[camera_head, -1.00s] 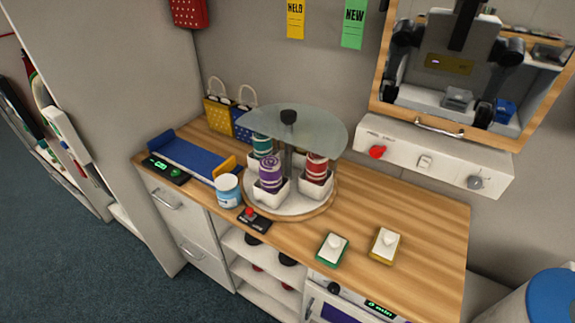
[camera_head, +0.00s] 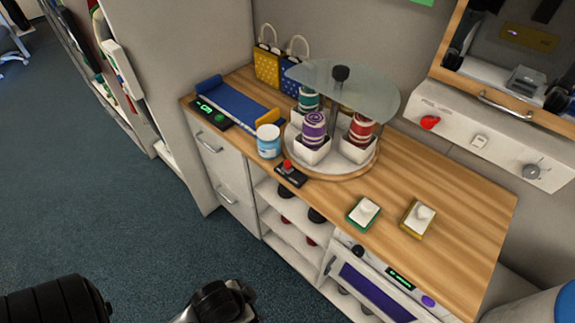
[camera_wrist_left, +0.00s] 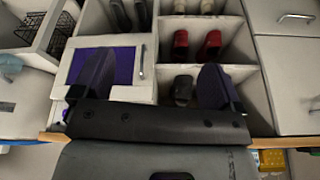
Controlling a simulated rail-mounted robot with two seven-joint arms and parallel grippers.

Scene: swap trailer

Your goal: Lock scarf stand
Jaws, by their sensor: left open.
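The scarf stand (camera_head: 298,156) is a round wooden turntable on the counter, with a clear disc on top and a dark knob (camera_head: 340,73). White cups on it hold rolled scarves: purple (camera_head: 314,128), red (camera_head: 360,130) and teal (camera_head: 309,100). A small black base with a red lever or knob (camera_head: 287,165) sits at the stand's front edge. My left gripper (camera_wrist_left: 155,85) is open and empty in the left wrist view, with its fingers in front of the cabinet shelves. In the head view, part of my left arm shows at the bottom, apart from the stand. My right gripper is not seen.
A blue-and-white tin (camera_head: 268,141) stands left of the turntable, near a blue tray (camera_head: 240,104) and a black box with a green display (camera_head: 211,114). Two buttons, green-based (camera_head: 363,213) and yellow-based (camera_head: 418,219), sit at the right.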

